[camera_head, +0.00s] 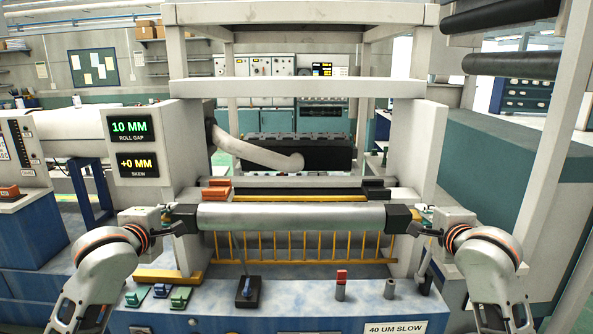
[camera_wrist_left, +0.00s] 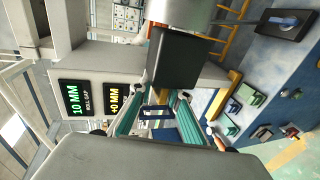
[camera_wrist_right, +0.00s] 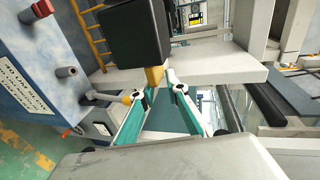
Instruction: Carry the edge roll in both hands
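The edge roll is a long silver cylinder (camera_head: 290,216) with a dark square block at each end. It lies level across the front of the machine, with no support visible under it except my grippers. My left gripper (camera_head: 183,224) is at its left block (camera_head: 183,218); in the left wrist view that block (camera_wrist_left: 178,60) sits at the fingertips (camera_wrist_left: 166,92). My right gripper (camera_head: 420,220) is at the right block (camera_head: 399,218); in the right wrist view that block (camera_wrist_right: 135,33) is just beyond the fingertips (camera_wrist_right: 156,92). Both grippers look closed on the roll's ends; the exact contact is partly hidden.
The machine's pale frame (camera_head: 300,88) stands behind the roll. A display panel (camera_head: 134,147) reads 10 MM roll gap and +0 MM skew. Below is a blue console (camera_head: 290,308) with levers and a "40 UM SLOW" label. Yellow guard bars (camera_head: 300,246) show under the roll.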

